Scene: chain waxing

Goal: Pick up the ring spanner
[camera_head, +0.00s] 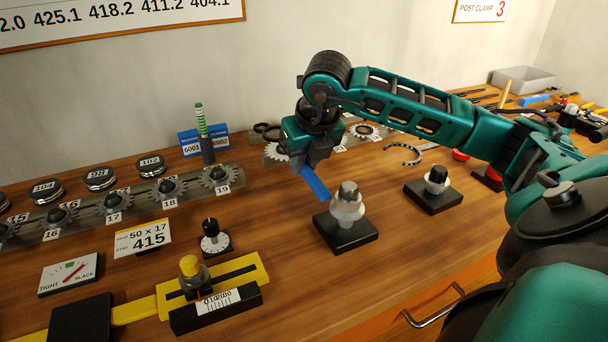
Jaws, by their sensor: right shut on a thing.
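My right gripper (308,166) reaches in from the right and points down over the middle of the bench. It is shut on a flat blue bar (317,186), which looks like the ring spanner's handle. The bar slants down to the right, towards a grey post fitting (347,203) on a black base. I cannot make out a ring end, nor whether the bar touches the fitting. The gripper hides part of the bar's upper end. My left gripper is not in view.
Sprockets on a numbered rack (115,210) line the left back. A yellow gauge (214,288) stands at front left. A black-based post (434,190) and a curved toothed piece (405,154) lie to the right. A grey bin (523,80) stands at the far right.

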